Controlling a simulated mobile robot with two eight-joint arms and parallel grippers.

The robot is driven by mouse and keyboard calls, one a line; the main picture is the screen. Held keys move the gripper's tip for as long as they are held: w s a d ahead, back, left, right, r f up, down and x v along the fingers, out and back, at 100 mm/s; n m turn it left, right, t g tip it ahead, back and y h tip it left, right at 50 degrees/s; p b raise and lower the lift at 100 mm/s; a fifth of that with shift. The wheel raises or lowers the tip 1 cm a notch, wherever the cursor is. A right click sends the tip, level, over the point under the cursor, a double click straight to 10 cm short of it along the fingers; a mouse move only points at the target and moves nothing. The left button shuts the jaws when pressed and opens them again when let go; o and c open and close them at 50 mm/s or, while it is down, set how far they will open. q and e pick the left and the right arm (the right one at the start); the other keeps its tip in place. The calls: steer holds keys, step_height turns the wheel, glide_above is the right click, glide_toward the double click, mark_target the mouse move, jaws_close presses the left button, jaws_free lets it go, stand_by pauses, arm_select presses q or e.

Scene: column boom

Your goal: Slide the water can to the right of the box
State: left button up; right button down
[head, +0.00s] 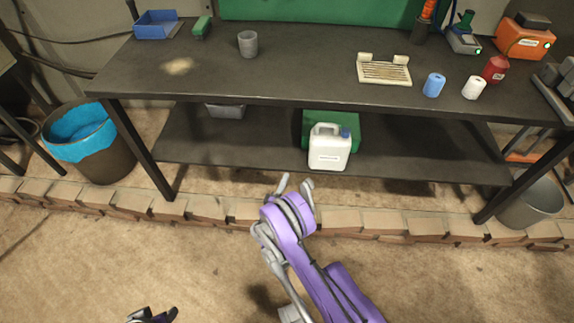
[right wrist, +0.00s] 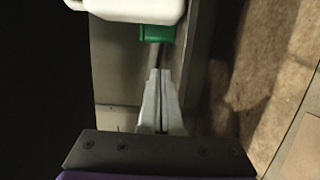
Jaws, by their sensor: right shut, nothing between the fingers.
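The water can (head: 329,150) is a white jug with a handle, a blue cap and a small label. It stands upright on the lower shelf, in front of the green box (head: 354,141) and hiding much of it. My right gripper (head: 295,182) is shut and empty, in front of the shelf and a little left of the can. In the right wrist view its fingertips (right wrist: 160,74) are together, with part of the can (right wrist: 135,8) at the top and the green box (right wrist: 157,33) beyond. My left gripper (head: 152,316) shows only partly at the bottom edge; its jaws are unclear.
The lower shelf (head: 430,163) is bare to the right of the can. A grey bin (head: 226,111) sits at its back left. The workbench top (head: 300,75) overhangs the shelf. Table legs and a brick edging (head: 400,225) frame the front. A bucket (head: 532,205) stands at right.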

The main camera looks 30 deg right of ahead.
mark_target(303, 167)
steer(key=x, duration=0.9)
steer(key=shift+w+d+f, duration=0.15)
steer(key=shift+d+f, duration=0.05)
steer(key=shift+d, duration=0.1)
steer(key=d, duration=0.1)
steer(key=s+d, duration=0.1)
steer(key=d, duration=0.1)
steer(key=shift+s+b, duration=0.2)
steer(key=shift+b, duration=0.1)
steer(key=shift+s+d, duration=0.2)
steer(key=shift+d, duration=0.05)
